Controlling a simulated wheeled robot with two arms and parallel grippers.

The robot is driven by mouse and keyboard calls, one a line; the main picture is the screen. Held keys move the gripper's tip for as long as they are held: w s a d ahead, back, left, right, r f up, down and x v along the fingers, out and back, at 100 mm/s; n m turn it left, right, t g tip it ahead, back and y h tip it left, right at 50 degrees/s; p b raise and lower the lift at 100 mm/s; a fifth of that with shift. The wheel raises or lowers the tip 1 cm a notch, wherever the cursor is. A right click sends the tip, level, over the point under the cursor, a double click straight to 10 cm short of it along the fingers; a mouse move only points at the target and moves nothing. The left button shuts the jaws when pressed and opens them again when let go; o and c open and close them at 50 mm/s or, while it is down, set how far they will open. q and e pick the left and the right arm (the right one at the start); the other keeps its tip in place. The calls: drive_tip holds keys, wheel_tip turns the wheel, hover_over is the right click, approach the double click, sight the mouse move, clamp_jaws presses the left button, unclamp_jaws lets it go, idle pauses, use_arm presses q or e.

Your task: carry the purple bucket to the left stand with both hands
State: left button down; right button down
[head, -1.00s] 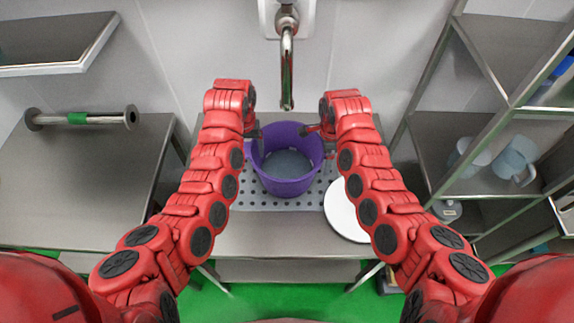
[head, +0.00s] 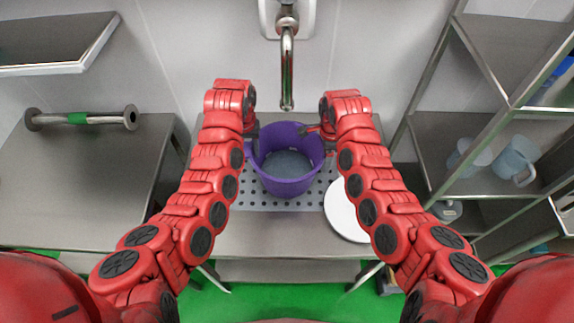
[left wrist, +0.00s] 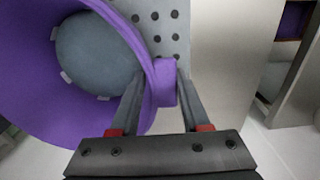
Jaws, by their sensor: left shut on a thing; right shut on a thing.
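The purple bucket (head: 287,188) stands upright on the perforated part of the middle counter, below the tap, with a grey inside bottom. My left gripper (head: 252,134) is at the bucket's left side. In the left wrist view the fingers of my left gripper (left wrist: 163,105) are shut on a purple lug at the rim of the bucket (left wrist: 60,120). My right gripper (head: 322,131) is at the bucket's right side, shut on its rim area; its fingertips are partly hidden by my arm. The left stand (head: 80,180) is a steel table at the left.
A tap (head: 287,70) hangs behind the bucket. A white round lid or plate (head: 345,215) lies to its right. A shelf rack with jugs (head: 515,160) stands right.

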use_arm(q)
drive_tip(key=shift+r, duration=0.15)
use_arm(e)
drive_tip(key=shift+r, duration=0.15)
